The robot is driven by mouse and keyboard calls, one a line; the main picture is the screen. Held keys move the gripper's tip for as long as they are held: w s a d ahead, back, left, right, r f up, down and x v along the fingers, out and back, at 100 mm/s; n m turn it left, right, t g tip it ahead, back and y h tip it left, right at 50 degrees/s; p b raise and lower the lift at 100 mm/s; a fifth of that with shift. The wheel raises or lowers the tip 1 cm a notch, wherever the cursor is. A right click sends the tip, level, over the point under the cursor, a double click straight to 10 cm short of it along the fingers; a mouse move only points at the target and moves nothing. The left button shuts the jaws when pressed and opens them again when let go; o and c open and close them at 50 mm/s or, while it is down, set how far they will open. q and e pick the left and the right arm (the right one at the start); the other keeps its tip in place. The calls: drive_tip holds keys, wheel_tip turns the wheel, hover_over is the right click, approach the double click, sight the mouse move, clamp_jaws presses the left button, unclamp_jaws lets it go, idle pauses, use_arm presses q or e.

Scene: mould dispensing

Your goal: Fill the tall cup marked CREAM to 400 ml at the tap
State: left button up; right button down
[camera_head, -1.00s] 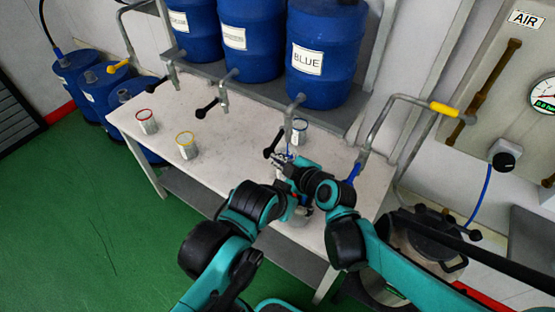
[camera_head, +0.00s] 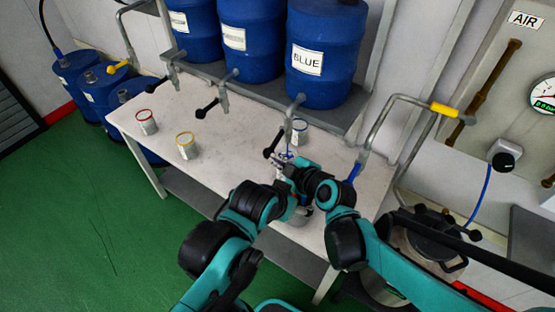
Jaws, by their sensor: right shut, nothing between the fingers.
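My right gripper (camera_head: 283,163) is shut and empty, close below the tap (camera_head: 289,125) with the black lever in front of the BLUE barrel. My left arm reaches in to the same spot. The left gripper's fingers are hidden among the arm links, so their state does not show. A pale, shiny vessel (camera_head: 299,216) shows partly below the wrists. I cannot tell whether it is the tall cup or whether it is held. No CREAM marking is legible.
The white table (camera_head: 235,155) bears a red-rimmed cup (camera_head: 147,122), a yellow-rimmed cup (camera_head: 186,146) and a blue-rimmed cup (camera_head: 299,131). The BLUE barrel (camera_head: 325,55) stands on the shelf behind. A lidded pot (camera_head: 425,240) is at the right.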

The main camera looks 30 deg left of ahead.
use_arm(q)
drive_tip(key=shift+r+p, duration=0.55)
drive_tip(key=shift+r, duration=0.1)
use_arm(e)
drive_tip(key=shift+r, duration=0.8)
drive_tip(key=v, duration=1.2)
use_arm(q)
drive_tip(key=shift+f, duration=0.1)
use_arm(e)
drive_tip(key=shift+f, duration=0.1)
